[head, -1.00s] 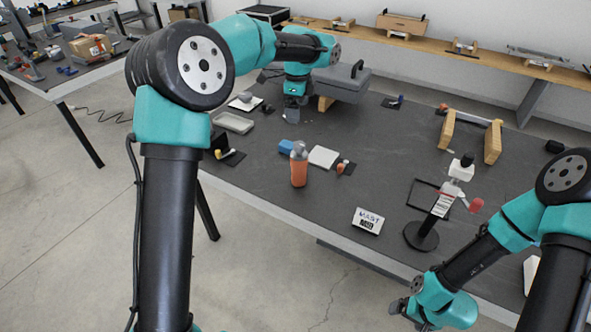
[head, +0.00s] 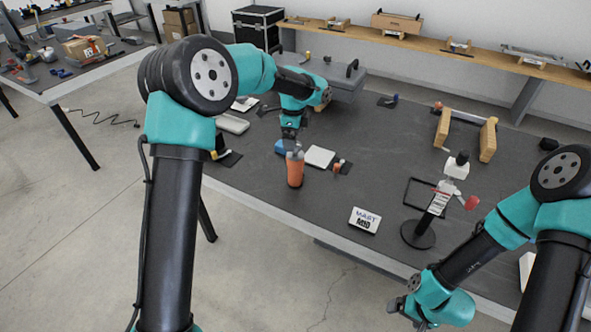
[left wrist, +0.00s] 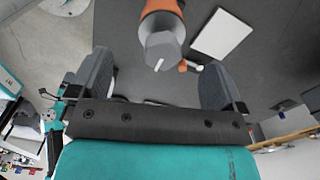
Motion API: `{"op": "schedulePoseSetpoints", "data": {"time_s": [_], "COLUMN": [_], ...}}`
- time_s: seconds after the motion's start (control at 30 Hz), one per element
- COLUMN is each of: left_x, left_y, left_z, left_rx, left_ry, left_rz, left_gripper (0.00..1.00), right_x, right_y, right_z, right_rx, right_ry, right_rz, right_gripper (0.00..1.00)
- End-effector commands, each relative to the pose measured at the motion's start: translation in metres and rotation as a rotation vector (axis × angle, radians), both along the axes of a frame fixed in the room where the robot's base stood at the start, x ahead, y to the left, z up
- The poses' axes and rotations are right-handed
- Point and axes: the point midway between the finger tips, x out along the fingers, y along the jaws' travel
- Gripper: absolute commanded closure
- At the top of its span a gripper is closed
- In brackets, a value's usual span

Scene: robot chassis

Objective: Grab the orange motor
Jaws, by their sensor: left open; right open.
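The orange motor (head: 295,172) stands upright on the dark table near its front edge, with a grey top. My left gripper (head: 290,138) is open, just above and behind the motor's top. In the left wrist view, the motor (left wrist: 162,8) shows its grey end between the two spread fingers (left wrist: 155,72), towards the top of the picture. I cannot tell whether the fingers touch it. My right gripper (head: 402,306) is open and empty, off the front edge of the table, far from the motor.
A white sign (head: 366,219) and a black stand (head: 418,234) are to the right. Bare table lies between motor and sign.

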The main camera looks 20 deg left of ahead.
Motion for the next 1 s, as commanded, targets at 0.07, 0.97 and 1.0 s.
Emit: {"op": "schedulePoseSetpoints", "data": {"time_s": [0.07, 0.97, 1.0], "left_x": [0.000, 0.003, 0.004], "left_y": [0.000, -0.004, -0.004], "left_z": [-0.011, -0.067, -0.069], "left_rx": [0.001, 0.000, 0.000], "left_ry": [0.003, 0.001, 0.001], "left_rz": [0.000, 0.000, 0.000], "left_gripper": [0.04, 0.04, 0.04], "right_x": [0.000, 0.000, 0.000], "right_y": [0.000, 0.000, 0.000], "right_z": [0.000, 0.000, 0.000], "right_rx": [0.000, 0.000, 0.000], "right_ry": [0.000, 0.000, 0.000], "right_rz": [0.000, 0.000, 0.000], "right_gripper": [0.11, 0.11, 0.11]}}
